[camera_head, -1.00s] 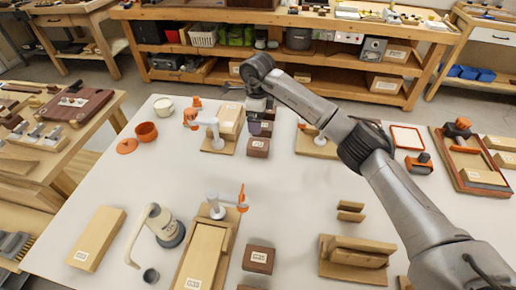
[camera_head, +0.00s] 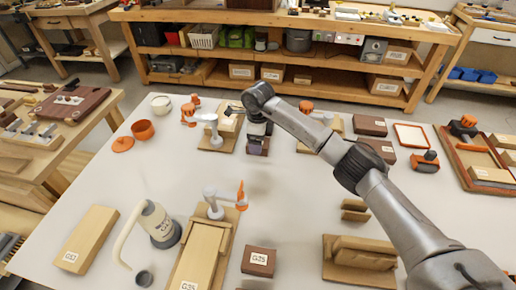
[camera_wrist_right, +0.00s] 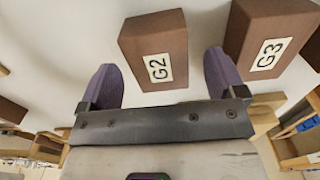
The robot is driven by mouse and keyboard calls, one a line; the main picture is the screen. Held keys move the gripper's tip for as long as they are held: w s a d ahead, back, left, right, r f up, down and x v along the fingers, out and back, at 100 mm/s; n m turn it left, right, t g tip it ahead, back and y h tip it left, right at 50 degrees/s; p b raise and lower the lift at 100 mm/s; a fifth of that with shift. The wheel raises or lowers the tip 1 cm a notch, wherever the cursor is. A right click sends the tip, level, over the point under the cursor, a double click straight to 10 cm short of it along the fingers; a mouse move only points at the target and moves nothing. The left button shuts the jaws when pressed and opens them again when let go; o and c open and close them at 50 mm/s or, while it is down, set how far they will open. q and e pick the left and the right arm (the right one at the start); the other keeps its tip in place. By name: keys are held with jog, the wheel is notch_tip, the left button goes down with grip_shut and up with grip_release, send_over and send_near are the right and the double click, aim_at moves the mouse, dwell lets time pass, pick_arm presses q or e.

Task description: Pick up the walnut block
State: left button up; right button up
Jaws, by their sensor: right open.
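Several dark brown walnut-coloured blocks are in view, and I cannot tell which one the task means. In the right wrist view, a block labelled G2 (camera_wrist_right: 154,45) lies ahead of my right gripper (camera_wrist_right: 158,62), roughly between its two spread purple fingers. A second block, G3 (camera_wrist_right: 265,38), lies just right of the right finger. In the head view my right gripper (camera_head: 258,130) points down over a dark block (camera_head: 257,149), which it partly hides. The gripper is open and seems to hold nothing. My left gripper is not in view.
A dark block (camera_head: 259,261) stands at the front; two more dark blocks (camera_head: 370,125) (camera_head: 379,150) lie right of my arm. Near the gripper is a wooden clamp fixture (camera_head: 222,131). A white-and-grey jug (camera_head: 160,225) stands front left. The table's middle is clear.

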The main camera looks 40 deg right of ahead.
notch_tip(320, 180, down, 2)
jog(key=shift+f, duration=0.25)
jog(key=c, duration=1)
